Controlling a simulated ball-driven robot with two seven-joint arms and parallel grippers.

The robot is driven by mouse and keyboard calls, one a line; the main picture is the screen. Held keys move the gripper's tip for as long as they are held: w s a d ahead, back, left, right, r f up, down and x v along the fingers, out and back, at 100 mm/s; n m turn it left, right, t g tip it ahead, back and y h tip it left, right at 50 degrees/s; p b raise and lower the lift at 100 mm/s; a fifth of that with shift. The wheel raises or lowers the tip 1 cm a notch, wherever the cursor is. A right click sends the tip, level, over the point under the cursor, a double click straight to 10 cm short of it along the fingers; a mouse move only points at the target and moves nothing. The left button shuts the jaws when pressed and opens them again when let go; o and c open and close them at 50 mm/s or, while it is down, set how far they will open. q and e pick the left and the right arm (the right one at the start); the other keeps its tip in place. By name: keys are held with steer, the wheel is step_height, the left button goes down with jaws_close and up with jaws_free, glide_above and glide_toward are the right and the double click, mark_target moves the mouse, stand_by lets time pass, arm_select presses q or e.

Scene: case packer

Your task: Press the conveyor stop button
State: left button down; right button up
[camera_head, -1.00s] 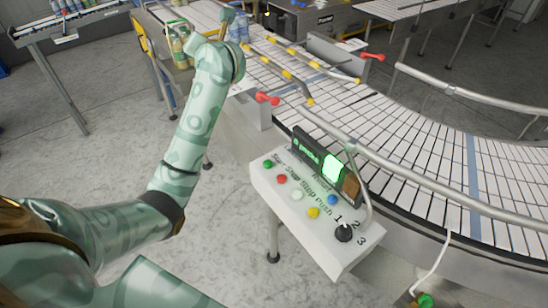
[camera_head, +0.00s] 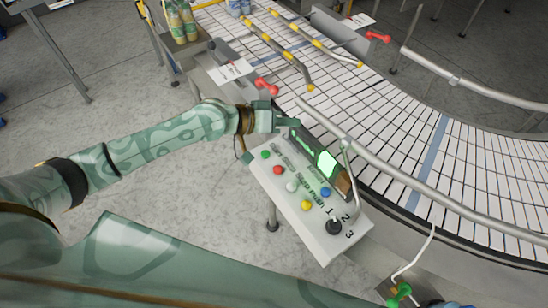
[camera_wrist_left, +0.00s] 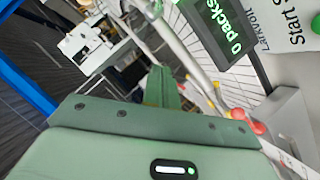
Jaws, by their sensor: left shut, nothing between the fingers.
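The control box (camera_head: 318,241) is a white sloped panel beside the conveyor. It carries a green button (camera_head: 266,154), a red button (camera_head: 278,170), a white button (camera_head: 292,186), a yellow button (camera_head: 306,205) and a blue button (camera_head: 325,191). The printed labels are hard to read in the head view. My left gripper (camera_head: 284,122) is shut and empty, just beyond the panel's upper left corner, near the display and apart from the red button. In the left wrist view the shut fingers (camera_wrist_left: 161,88) show, with the green button (camera_wrist_left: 316,25) at the right edge. My right gripper is out of view.
A lit display (camera_head: 327,163) stands along the panel's back edge, with a black knob (camera_head: 334,227) at its lower end. A metal guide rail (camera_head: 400,180) curves past it above the conveyor (camera_head: 480,165). A red handle (camera_head: 266,87) stands beyond my gripper.

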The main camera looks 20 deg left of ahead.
mark_target(274, 170)
arm_select(q)
steer(key=s+a+f+g+y, duration=0.2)
steer(key=s+f+y, duration=0.1)
steer(key=f, duration=0.3)
steer(key=shift+a+g, duration=0.35)
steer(key=shift+g, duration=0.05)
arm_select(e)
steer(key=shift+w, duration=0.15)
